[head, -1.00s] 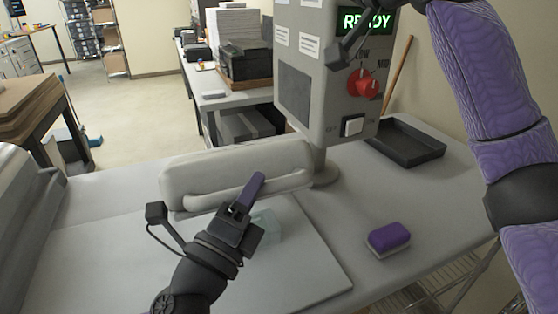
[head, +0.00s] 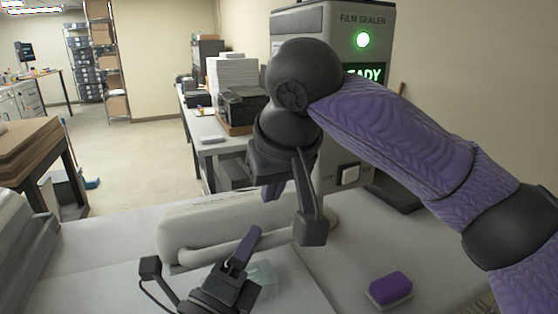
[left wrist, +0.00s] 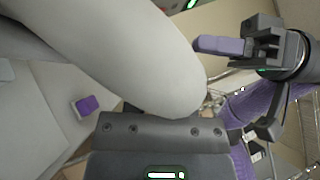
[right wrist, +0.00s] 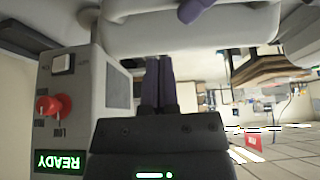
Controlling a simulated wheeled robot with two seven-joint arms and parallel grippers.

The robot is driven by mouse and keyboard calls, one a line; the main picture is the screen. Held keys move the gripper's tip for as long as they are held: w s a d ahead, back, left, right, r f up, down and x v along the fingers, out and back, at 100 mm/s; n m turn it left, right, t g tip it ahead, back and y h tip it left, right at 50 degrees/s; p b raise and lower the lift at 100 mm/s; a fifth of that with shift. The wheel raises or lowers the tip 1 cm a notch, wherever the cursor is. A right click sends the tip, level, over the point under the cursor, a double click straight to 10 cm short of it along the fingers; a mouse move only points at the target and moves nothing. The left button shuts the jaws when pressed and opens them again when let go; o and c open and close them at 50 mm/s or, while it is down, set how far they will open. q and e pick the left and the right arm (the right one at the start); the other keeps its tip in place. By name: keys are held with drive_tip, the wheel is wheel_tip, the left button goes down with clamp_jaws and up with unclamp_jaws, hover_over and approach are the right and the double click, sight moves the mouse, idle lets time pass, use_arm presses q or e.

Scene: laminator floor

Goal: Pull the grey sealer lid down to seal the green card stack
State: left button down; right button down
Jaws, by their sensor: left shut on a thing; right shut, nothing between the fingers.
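The grey sealer lid (head: 185,222), long and rounded with a bar handle along its front, stands raised over the bench. It fills much of the left wrist view (left wrist: 130,50) and crosses the top of the right wrist view (right wrist: 200,35). My left gripper (head: 243,246) is shut on the lid's handle; the grip itself is partly hidden. A pale green translucent stack (head: 265,277) lies just right of my left gripper, below the lid, partly hidden. My right gripper (head: 271,190) is shut and empty above the lid's right part, in front of the control box; its fingers (right wrist: 160,85) are together.
The control box (head: 290,30) behind the lid shows a green lamp and a READY display, partly covered by my right arm. A purple-topped block (head: 389,289) lies on the bench at right. A dark tray (head: 398,196) sits behind it. The bench between is clear.

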sight(277, 235)
drive_tip(key=shift+s+d+f, duration=0.1)
drive_tip(key=shift+s+f, duration=0.1)
drive_tip(key=shift+f, duration=0.4)
drive_tip(key=shift+s+d+f, duration=0.1)
drive_tip(key=shift+s+f, duration=0.1)
drive_tip(key=shift+f, duration=0.45)
drive_tip(key=shift+s+f, duration=0.2)
drive_tip(key=shift+f, duration=0.4)
drive_tip(key=shift+f, duration=0.1)
